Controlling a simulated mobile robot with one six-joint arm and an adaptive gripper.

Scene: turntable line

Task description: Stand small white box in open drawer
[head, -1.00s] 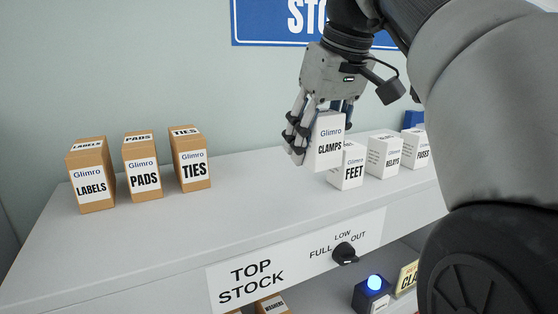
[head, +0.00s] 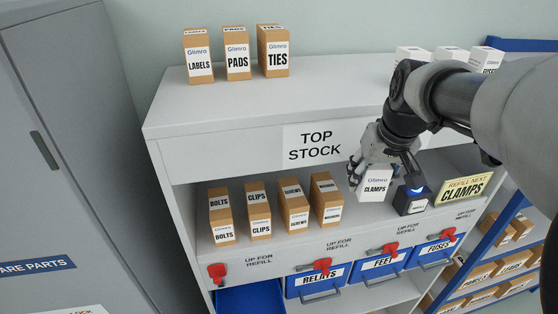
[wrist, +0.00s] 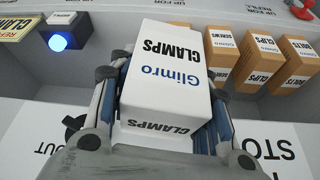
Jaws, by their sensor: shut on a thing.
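The small white box (head: 375,187) is labelled CLAMPS. My gripper (head: 366,172) is shut on it and holds it roughly upright in front of the middle shelf, beside the blue-lit device. In the wrist view the white box (wrist: 170,65) fills the space between the fingers of my gripper (wrist: 162,85). The open drawer (head: 250,299) is blue and lies at the lower left of the head view, partly cut off by the bottom edge. Its visible inside looks empty.
Several brown boxes (head: 260,212) stand on the middle shelf, left of my gripper. The blue-lit device (head: 411,199) and a yellow CLAMPS sign (head: 464,188) stand to its right.

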